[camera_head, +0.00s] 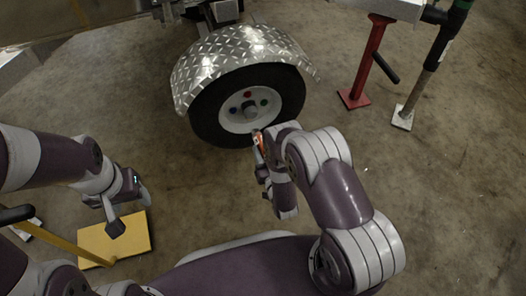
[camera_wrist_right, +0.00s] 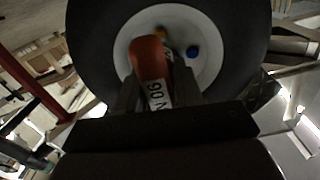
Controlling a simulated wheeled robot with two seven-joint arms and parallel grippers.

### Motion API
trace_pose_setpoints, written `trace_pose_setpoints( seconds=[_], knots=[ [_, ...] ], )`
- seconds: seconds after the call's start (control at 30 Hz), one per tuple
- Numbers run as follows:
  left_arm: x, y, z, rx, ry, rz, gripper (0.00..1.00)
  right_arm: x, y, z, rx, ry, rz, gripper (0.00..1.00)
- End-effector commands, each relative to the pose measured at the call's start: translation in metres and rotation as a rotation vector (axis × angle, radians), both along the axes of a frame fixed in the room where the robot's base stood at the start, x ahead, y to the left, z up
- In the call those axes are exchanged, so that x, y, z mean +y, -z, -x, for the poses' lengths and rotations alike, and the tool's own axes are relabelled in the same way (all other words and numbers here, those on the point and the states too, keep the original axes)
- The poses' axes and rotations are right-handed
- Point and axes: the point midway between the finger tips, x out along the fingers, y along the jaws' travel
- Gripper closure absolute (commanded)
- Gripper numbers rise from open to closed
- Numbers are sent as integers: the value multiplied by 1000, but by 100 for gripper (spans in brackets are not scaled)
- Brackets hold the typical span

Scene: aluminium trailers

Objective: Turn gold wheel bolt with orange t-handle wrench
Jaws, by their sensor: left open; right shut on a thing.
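The trailer wheel (camera_head: 278,88) has a white rim with coloured bolts around its hub. In the right wrist view, a small gold bolt (camera_wrist_right: 162,34) shows just past the tool, partly hidden, with a blue bolt (camera_wrist_right: 193,51) to its right. My right gripper (camera_wrist_right: 155,95) is shut on the orange wrench (camera_wrist_right: 150,62), whose orange part with a white label points towards the rim. I cannot tell whether the wrench touches the gold bolt. In the head view my right gripper (camera_head: 263,150) is just below the rim. My left gripper (camera_head: 127,212) is open and empty, low at left.
A diamond-plate fender (camera_head: 225,58) covers the wheel's top. A yellow plate (camera_head: 125,238) with a pole lies under my left gripper. A red stand (camera_head: 370,55) and a green-topped stand (camera_head: 430,65) are at right. The concrete floor between is clear.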

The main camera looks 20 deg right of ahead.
Motion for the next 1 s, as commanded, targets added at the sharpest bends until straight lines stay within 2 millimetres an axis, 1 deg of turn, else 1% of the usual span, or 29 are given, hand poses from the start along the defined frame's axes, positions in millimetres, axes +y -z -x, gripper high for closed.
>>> trace_pose_setpoints(
  seconds=[0.07, 0.17, 1.0],
  knots=[
    [0, -2, 0, 0, 0, 0, 42, 0, -1, 1, -2, 0, -2, 100],
    [0, 1, 0, 0, 0, 0, 42, 0, 1, -4, -3, 0, -2, 100],
    [0, 20, 0, 0, 0, 0, 42, 2, 3, -54, -4, 1, -3, 100]
  ],
)
